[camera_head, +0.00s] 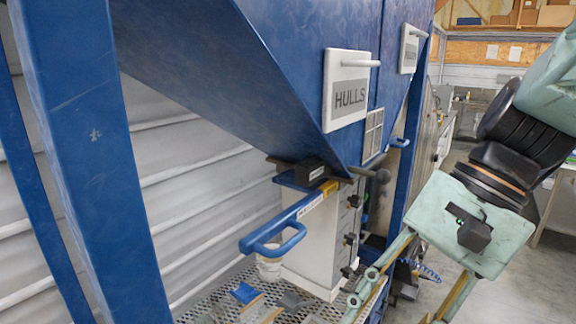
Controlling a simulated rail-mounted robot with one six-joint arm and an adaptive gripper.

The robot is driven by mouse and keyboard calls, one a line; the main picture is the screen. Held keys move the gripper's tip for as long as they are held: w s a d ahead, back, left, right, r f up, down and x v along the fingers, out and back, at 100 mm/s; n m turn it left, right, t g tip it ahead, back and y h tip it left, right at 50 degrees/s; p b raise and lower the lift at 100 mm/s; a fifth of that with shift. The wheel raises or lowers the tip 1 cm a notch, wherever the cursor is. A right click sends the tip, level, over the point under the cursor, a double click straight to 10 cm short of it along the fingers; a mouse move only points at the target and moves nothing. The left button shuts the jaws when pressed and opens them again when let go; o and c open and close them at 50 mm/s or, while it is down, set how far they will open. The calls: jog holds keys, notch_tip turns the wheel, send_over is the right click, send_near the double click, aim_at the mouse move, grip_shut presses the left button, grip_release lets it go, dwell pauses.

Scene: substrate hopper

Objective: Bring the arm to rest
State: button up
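My gripper (395,310) is at the lower right, hanging from a pale green wrist housing (465,235) with a small black box on it. Its two long fingers slant down and left, well apart, and their tips run off or close to the bottom edge. Nothing shows held between the visible parts. The fingers pass in front of the right side of the hopper's lower outlet; I cannot tell how near they are to it. My arm comes in from the right edge.
A blue post (95,150) stands at left. Open floor (450,170) lies behind my arm.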

jog(key=s+d+n+t+h+b, duration=0.5)
jog(key=s+d+n, duration=0.1)
jog(key=d+n, duration=0.1)
jog(key=shift+s+d+n, duration=0.25)
jog(key=shift+d+n, duration=0.15)
dwell(0.5)
jog(key=shift+f, duration=0.1)
jog(key=shift+w+f, duration=0.1)
jog(key=shift+w, duration=0.05)
dwell(2.1)
